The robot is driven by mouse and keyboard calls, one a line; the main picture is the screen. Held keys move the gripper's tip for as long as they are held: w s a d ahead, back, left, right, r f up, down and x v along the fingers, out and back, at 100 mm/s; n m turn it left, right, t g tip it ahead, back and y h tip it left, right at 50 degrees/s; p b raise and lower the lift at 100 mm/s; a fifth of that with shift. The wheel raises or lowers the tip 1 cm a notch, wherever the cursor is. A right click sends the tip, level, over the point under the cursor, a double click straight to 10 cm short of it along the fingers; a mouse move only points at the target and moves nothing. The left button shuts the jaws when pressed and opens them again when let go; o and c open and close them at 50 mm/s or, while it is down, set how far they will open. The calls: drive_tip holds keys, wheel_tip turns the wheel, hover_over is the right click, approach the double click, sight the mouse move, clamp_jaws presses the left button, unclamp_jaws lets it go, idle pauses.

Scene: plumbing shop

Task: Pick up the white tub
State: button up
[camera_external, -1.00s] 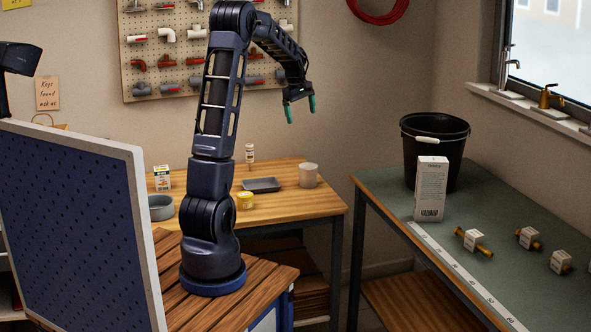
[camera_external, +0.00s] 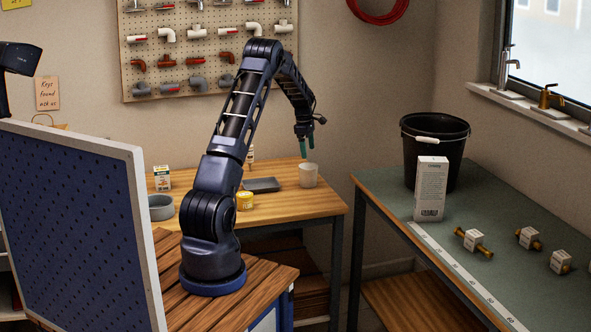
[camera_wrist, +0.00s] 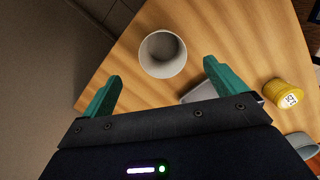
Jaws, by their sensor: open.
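The white tub (camera_external: 308,176) stands upright at the right end of the wooden table. In the wrist view the tub (camera_wrist: 163,66) shows its open, empty-looking top, beyond the fingertips and roughly between their lines. My gripper (camera_external: 306,147) is above the tub in the external view, pointing down, with its green fingers apart. In the wrist view my gripper (camera_wrist: 165,82) is open with nothing between the fingers, and it does not appear to touch the tub.
A dark grey tray (camera_external: 261,185) lies left of the tub, with a yellow tub (camera_external: 245,201) nearer the front. A grey bowl (camera_external: 160,208) and a small box (camera_external: 162,178) are at the table's left. A black bucket (camera_external: 435,178) stands on the green bench.

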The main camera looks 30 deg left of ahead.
sight(309, 171)
drive_tip(key=shift+s+d+f, duration=0.1)
drive_tip(key=shift+d+f, duration=0.1)
drive_tip(key=shift+f, duration=2.4)
drive_tip(key=shift+d+f, duration=0.2)
drive_tip(key=shift+f, duration=2.4)
drive_tip(key=c, duration=1)
drive_tip(key=shift+c, duration=0.2)
